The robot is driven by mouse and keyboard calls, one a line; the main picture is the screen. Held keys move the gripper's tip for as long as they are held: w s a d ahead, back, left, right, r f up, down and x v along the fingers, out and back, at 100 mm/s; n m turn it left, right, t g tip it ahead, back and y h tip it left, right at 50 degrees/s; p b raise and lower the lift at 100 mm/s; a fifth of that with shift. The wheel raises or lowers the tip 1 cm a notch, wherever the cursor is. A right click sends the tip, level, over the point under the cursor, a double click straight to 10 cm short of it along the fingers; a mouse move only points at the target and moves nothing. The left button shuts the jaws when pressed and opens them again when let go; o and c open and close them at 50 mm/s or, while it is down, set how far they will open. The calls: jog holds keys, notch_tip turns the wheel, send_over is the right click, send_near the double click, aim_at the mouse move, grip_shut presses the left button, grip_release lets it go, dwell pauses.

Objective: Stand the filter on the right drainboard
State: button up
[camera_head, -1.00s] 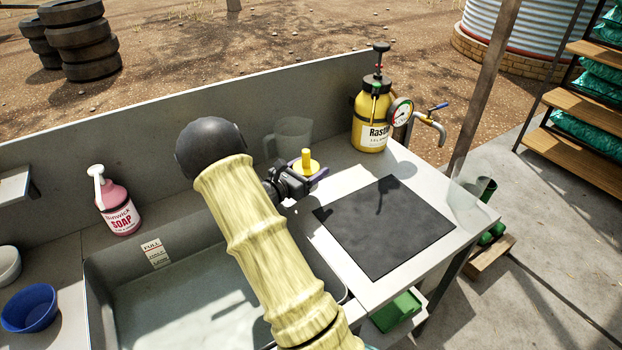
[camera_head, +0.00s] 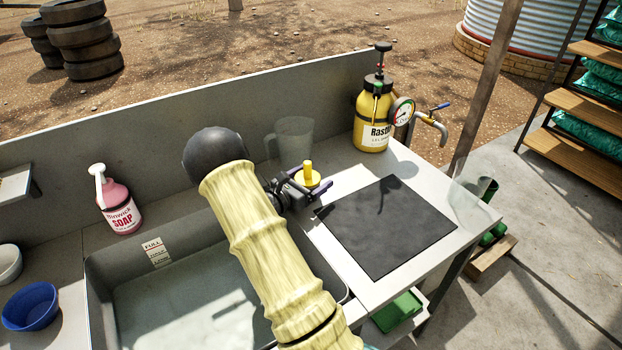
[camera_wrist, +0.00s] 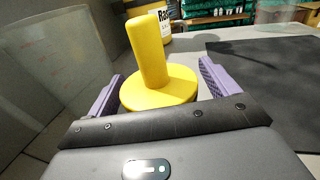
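The filter (camera_head: 308,172) is yellow, a round disc with an upright post on top. In the wrist view the filter (camera_wrist: 155,75) is between the two purple fingers, post up and slightly tilted. My gripper (camera_head: 306,187) appears closed on the sides of the disc; the contact itself is not clear. The disc's underside is hidden, so I cannot tell whether it hangs just above the surface or touches it. The right drainboard (camera_head: 372,293) lies right of the basin, with a black mat (camera_head: 388,226) on it. The filter is behind and left of the mat.
A clear jug (camera_head: 294,138) stands close behind the filter. A yellow sprayer (camera_head: 373,125) with a gauge and a tap (camera_head: 432,124) are at the back right. The sink basin (camera_head: 190,305) and a soap bottle (camera_head: 119,207) are left. The mat is bare.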

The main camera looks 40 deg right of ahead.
jog(key=shift+r, duration=0.1)
jog(key=shift+a, duration=0.2)
jog(key=s+a, duration=0.2)
jog(key=a, duration=0.9)
jog(key=shift+a+b, duration=0.25)
jog(key=shift+b, duration=0.15)
jog(key=shift+r, duration=0.1)
